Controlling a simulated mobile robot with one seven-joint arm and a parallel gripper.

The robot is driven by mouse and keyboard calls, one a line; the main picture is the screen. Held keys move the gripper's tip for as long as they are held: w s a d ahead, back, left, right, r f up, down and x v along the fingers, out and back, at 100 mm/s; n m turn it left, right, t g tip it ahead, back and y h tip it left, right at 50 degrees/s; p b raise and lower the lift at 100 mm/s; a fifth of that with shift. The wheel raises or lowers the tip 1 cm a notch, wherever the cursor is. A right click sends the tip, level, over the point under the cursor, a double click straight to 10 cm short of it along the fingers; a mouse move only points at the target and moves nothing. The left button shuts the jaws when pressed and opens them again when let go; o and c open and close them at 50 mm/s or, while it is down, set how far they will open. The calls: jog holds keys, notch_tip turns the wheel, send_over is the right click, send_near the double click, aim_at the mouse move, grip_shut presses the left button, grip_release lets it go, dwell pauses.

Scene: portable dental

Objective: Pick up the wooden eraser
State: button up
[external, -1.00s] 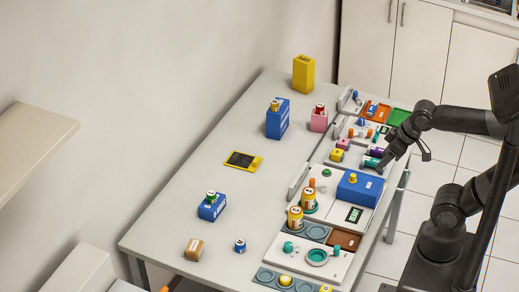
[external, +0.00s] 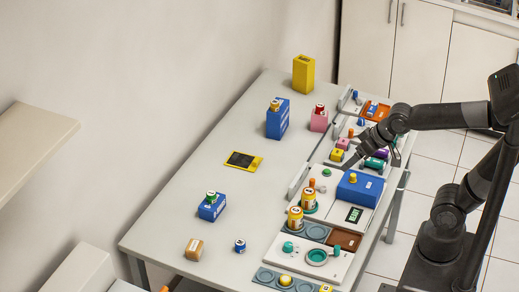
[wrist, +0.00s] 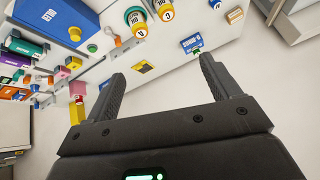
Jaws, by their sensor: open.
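The wooden eraser is most likely the small tan-brown block with a pale label (external: 194,249), lying on the near left part of the table. It also shows in the wrist view as a small tan block (wrist: 236,16) near the top right. My gripper (external: 349,163) is above the right side of the table, next to the large blue box, far from the block. In the wrist view my gripper (wrist: 160,78) has its two fingers wide apart with nothing between them.
A small blue jar (external: 240,246) stands just right of the block. A blue box with a green-topped jar (external: 211,208) is behind it. Trays with bottles and a blue box (external: 360,188) fill the table's right side. The middle left of the table is mostly clear.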

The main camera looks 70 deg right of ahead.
jog(key=w+a+f+m+t+y, duration=0.2)
jog(key=w+a+f+m, duration=0.35)
jog(key=w+a, duration=0.45)
jog(key=w+a+f+m+t+y, duration=0.1)
jog(key=w+a+f+m, duration=0.3)
jog(key=w+a+m, duration=0.55)
jog(key=w+a+f+m+t+y, duration=0.1)
jog(key=w+a+f+m+t, duration=0.1)
jog(key=w+a+f+m, duration=0.5)
jog(key=m+t+h, duration=0.1)
jog(key=m+h, duration=0.1)
jog(key=m, duration=0.7)
send_near(201, 250)
jog(key=shift+a+f, duration=0.2)
jog(key=shift+a, duration=0.35)
jog(key=shift+w+f+h, duration=0.2)
jog(key=shift+h, duration=0.1)
jog(key=x, duration=0.4)
jog(key=shift+w, duration=0.3)
jog(key=x, duration=0.4)
jog(key=shift+w+d+f, duration=0.1)
jog(key=shift+w+d, duration=0.15)
jog(key=shift+w, duration=0.2)
jog(key=shift+w+a+f+t, duration=0.1)
jog(key=shift+w+f+t, duration=0.15)
jog(key=shift+w, duration=0.35)
